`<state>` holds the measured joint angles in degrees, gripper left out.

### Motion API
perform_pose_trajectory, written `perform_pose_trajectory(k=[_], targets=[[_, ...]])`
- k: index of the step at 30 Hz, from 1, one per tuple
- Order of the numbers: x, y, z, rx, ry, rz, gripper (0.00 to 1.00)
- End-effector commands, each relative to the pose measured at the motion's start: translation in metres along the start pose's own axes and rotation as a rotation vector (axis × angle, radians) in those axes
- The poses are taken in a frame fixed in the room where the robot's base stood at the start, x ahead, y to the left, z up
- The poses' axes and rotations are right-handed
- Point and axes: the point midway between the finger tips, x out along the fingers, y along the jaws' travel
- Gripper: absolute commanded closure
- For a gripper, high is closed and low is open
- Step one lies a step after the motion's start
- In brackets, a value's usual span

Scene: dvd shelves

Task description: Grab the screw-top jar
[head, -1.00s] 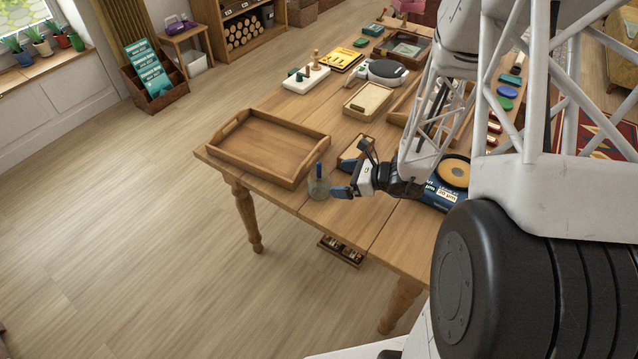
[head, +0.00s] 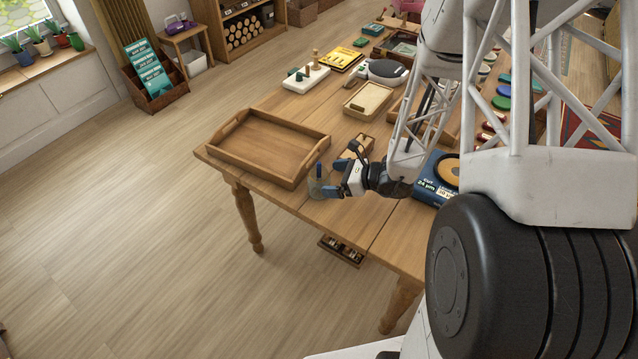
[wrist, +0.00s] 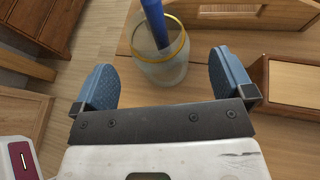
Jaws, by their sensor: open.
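In the wrist view the jar (wrist: 160,70) lies between the two spread blue fingers, with a gap on each side. I cannot tell how deep it sits between them. Nothing is held.
A wooden tray (head: 218,165) stands just behind and left of the jar. A small wooden box (head: 357,148) sits behind my gripper, and a dark blue box (head: 428,188) lies to its right. The table's front edge is close to the jar.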

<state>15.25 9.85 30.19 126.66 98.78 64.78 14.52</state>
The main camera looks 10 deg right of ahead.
Motion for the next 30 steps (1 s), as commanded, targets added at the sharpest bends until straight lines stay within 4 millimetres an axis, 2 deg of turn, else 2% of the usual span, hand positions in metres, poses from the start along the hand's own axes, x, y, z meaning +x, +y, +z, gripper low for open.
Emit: perform_pose_trajectory(k=[11, 24, 30], targets=[[0.004, 0.000, 0.000, 0.000, 0.000, 0.001, 0.01], [0.042, 0.001, 0.000, 0.001, 0.000, 0.001, 0.01], [0.051, 0.001, 0.000, 0.000, 0.000, 0.001, 0.01]])
